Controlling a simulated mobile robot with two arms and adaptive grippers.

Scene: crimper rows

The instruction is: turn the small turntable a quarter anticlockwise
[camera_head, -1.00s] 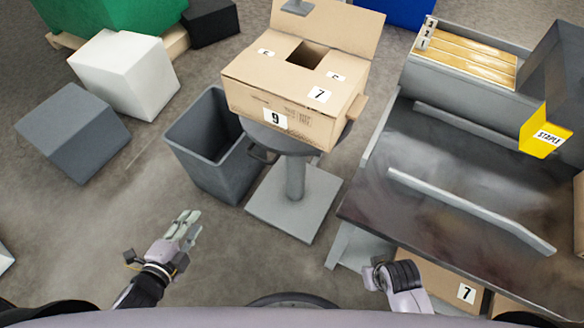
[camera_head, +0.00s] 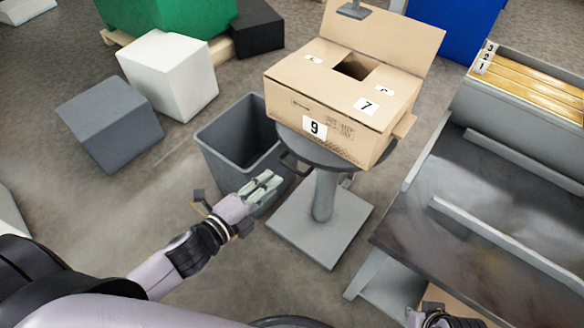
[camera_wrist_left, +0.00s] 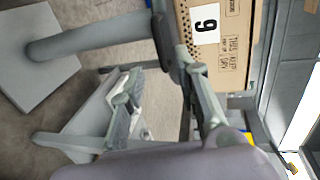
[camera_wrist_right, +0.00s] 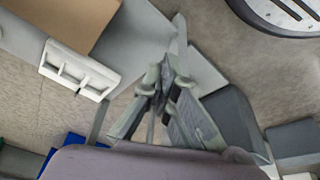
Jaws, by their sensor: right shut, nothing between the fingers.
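The small turntable (camera_head: 312,153) is a round grey plate on a post with a square foot. A dark handle (camera_head: 288,164) sticks out from its front left edge. An open-lidded cardboard box (camera_head: 330,105) with labels 9 and 7 sits on it. My left gripper (camera_head: 270,181) is just below and left of the handle, apart from it as far as I can tell. Its fingers look spread and empty in the left wrist view (camera_wrist_left: 158,75). My right gripper (camera_head: 436,318) is low at the bottom edge, and its fingers are together and empty in the right wrist view (camera_wrist_right: 162,80).
A grey bin (camera_head: 235,138) stands close left of the turntable, behind my left gripper. A dark workbench (camera_head: 440,210) with rails is on the right. White (camera_head: 170,75) and grey (camera_head: 110,122) cubes lie to the left. The floor front left is clear.

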